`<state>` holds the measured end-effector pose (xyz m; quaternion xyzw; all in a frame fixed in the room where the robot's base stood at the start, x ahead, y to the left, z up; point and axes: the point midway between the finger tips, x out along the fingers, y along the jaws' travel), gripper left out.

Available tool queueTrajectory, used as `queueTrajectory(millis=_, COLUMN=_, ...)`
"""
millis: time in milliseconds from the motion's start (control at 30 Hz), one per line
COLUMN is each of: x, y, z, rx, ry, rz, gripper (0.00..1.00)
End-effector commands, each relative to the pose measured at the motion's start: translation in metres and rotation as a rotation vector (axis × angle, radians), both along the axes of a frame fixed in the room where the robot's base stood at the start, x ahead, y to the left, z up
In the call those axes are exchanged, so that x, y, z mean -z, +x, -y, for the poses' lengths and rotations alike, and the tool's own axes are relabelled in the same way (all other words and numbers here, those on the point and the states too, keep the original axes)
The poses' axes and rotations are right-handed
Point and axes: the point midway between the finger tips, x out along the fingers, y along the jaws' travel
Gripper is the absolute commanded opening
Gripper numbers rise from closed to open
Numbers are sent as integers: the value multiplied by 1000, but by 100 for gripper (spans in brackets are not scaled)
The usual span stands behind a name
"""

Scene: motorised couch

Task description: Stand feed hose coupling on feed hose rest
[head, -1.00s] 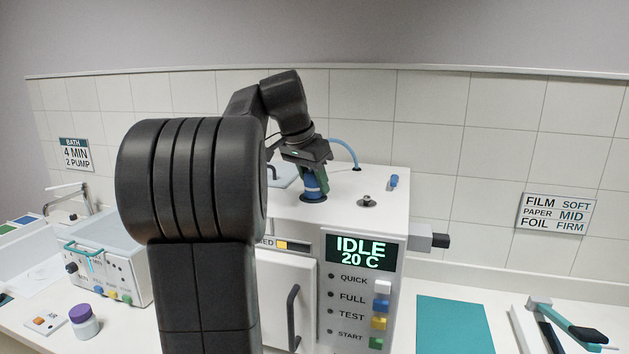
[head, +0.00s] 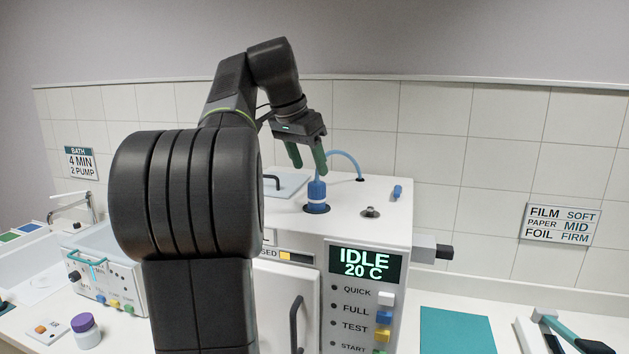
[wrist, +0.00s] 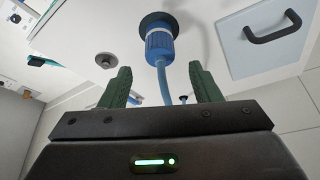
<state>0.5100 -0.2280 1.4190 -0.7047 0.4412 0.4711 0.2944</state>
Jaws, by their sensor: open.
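The blue feed hose coupling (head: 316,192) stands upright on a dark round base, the feed hose rest (head: 316,209), on top of the white machine. A light blue hose (head: 347,157) arches from its top to a fitting further back. My gripper (head: 307,168) is open and empty, above the coupling and apart from it. In the wrist view the coupling (wrist: 160,48) sits on the dark rest (wrist: 157,20), beyond the gap between the green fingers (wrist: 160,88).
On the machine top are a metal fitting (head: 370,212), a small blue piece (head: 397,191) and a lid with a dark handle (head: 271,182). The display panel (head: 364,264) reads IDLE 20 C. A teal mat (head: 456,330) lies on the right counter.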

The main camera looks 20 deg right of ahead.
Motion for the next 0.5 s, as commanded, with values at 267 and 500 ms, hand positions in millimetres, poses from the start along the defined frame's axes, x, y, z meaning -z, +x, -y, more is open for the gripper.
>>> queueTrajectory(millis=267, x=-32, y=-6, z=-12, rx=-1, ry=0, rz=0, gripper=57)
queueTrajectory(millis=500, x=-35, y=-6, z=-13, rx=0, ry=0, rz=0, gripper=57)
